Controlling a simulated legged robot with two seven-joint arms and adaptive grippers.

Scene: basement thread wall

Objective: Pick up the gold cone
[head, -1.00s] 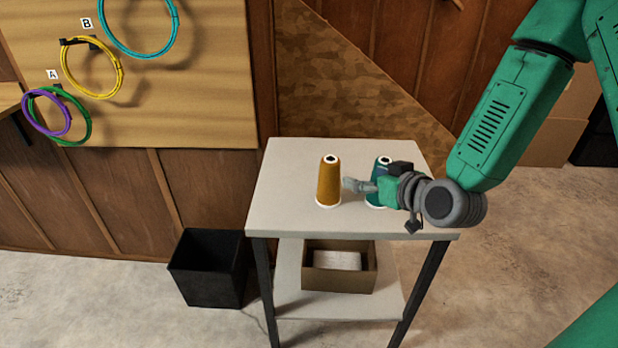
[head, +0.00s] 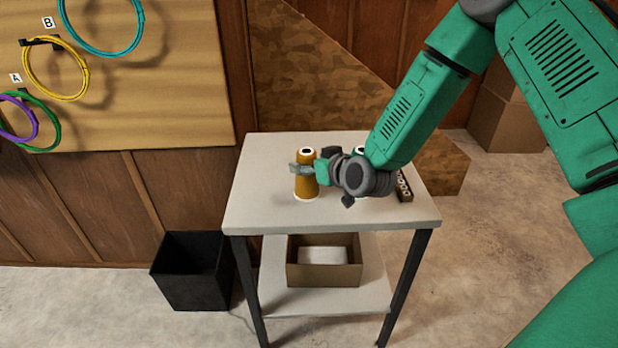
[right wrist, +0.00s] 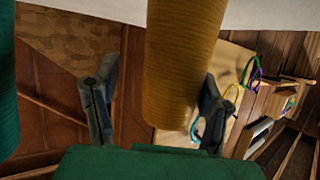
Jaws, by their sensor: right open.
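The gold cone (head: 306,186) stands upright on the small table (head: 262,205). My right gripper (head: 300,169) is at the cone's upper half, and its fingers partly cover it. In the right wrist view the gold cone (right wrist: 180,60) reaches between the two open fingers of the right gripper (right wrist: 153,100), much nearer the right-hand finger. A clear gap shows on the left-hand side. My left gripper is in neither view.
A teal cone (right wrist: 7,90) stands beside the gold one; in the head view my arm mostly hides it. A dark holed block (head: 404,187) lies at the table's right. A cardboard box (head: 324,275) sits on the lower shelf, and a black bin (head: 190,275) stands left.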

